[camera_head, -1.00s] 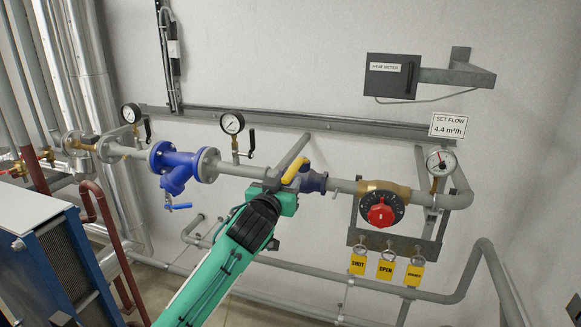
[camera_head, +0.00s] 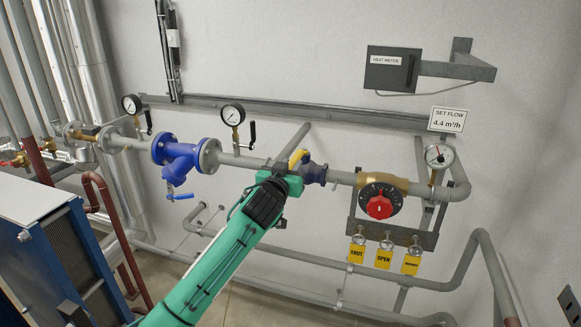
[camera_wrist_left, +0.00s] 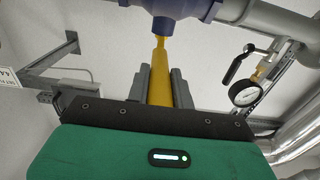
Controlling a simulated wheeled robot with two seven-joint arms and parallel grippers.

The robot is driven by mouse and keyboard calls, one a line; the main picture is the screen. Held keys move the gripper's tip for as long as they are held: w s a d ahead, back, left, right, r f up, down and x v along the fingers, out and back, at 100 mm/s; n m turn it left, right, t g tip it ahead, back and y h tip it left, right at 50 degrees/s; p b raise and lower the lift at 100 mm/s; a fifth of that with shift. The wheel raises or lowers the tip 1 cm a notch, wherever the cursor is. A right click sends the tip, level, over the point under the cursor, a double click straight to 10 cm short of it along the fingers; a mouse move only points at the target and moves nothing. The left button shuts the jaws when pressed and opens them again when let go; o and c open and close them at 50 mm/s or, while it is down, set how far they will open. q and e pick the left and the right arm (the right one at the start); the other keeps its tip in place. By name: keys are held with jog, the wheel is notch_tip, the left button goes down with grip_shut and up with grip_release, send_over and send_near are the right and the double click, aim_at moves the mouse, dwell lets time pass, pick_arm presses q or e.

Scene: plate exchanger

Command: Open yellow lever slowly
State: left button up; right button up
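The yellow lever (camera_head: 298,158) sits on the grey pipe, left of a small dark blue fitting (camera_head: 314,173). In the left wrist view the lever (camera_wrist_left: 160,78) runs from a blue valve body (camera_wrist_left: 168,8) down between my grey fingers. My left gripper (camera_head: 285,176) is at the lever, coming from below left, and hides its lower part. In the wrist view the two fingers of my left gripper (camera_wrist_left: 161,88) lie close along both sides of the lever, with no clear gap. My right gripper is not in view.
A blue strainer (camera_head: 178,158) and a pressure gauge (camera_head: 233,115) with a black handle are on the pipe to the left. A red dial (camera_head: 380,207) on a brass valve and yellow tags (camera_head: 384,258) are to the right. Lower pipes run beneath.

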pick_arm(q)
grip_shut()
jog(key=shift+s+d+f+y+b, duration=0.15)
jog(key=shift+d+y+b, duration=0.15)
jog(key=shift+b, duration=0.3)
jog(key=n+y+b, duration=0.1)
jog(key=d+n+y+b, duration=0.1)
jog(key=b, duration=0.1)
jog(key=shift+s+d+r+t+b, duration=0.1)
jog(key=shift+d+r+t+b, duration=0.1)
jog(key=shift+d+t+b, duration=0.1)
jog(key=o, duration=1)
grip_release()
